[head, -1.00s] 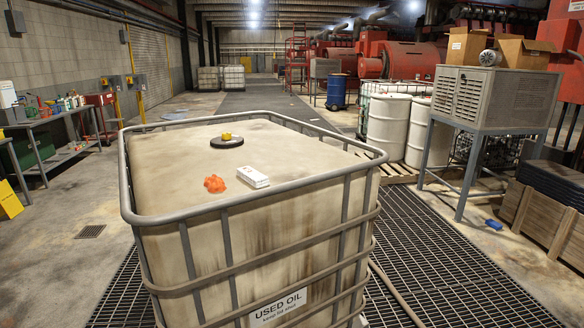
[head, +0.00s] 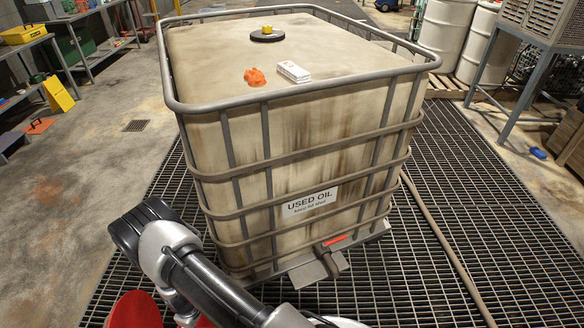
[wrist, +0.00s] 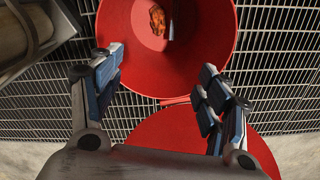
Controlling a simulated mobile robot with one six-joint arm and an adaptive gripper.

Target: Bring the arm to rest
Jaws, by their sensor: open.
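My arm (head: 200,270) reaches in from the bottom of the head view, bent low in front of the used-oil tank. My gripper (wrist: 160,68) shows in the wrist view, its two fingers spread wide with nothing between them. It is over a round red container (wrist: 130,45) with its mouth open. A crumpled orange thing (wrist: 157,22) lies inside the container. A round red lid (wrist: 185,140) is beside the container, partly behind my gripper. In the head view my gripper cannot be made out.
The caged tank (head: 290,150) stands close ahead on floor grating (head: 440,230). On its top are an orange rag (head: 255,77), a white box (head: 293,71) and a black cap (head: 267,35). A hose (head: 450,250) runs along the right. Bare floor (head: 90,210) lies left.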

